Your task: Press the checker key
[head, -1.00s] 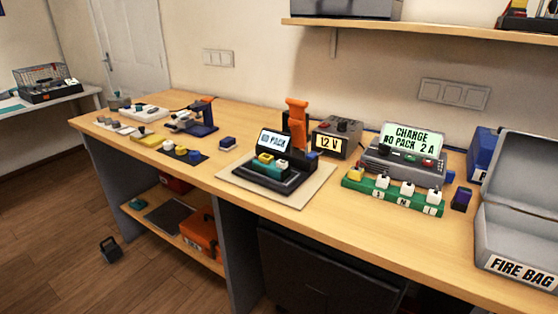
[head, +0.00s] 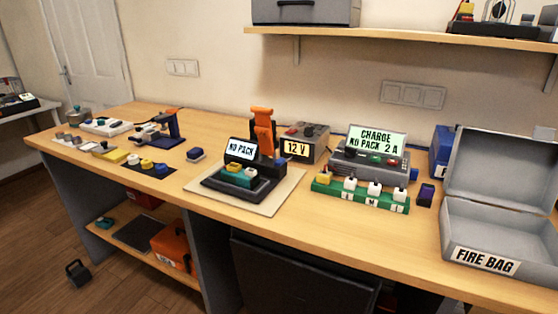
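The checker (head: 241,150), a black device whose screen reads "NO PACK", stands on a pale board (head: 283,190) near the middle of the bench. Neither of my grippers shows in the head view.
A charger (head: 377,142) reading "CHARGE NO PACK 2 A" stands right of the checker, behind a green strip (head: 358,198) with several blocks. A "12 V" supply (head: 305,145) sits between. An open grey "FIRE BAG" box (head: 484,262) is at right. The bench front (head: 290,226) is clear.

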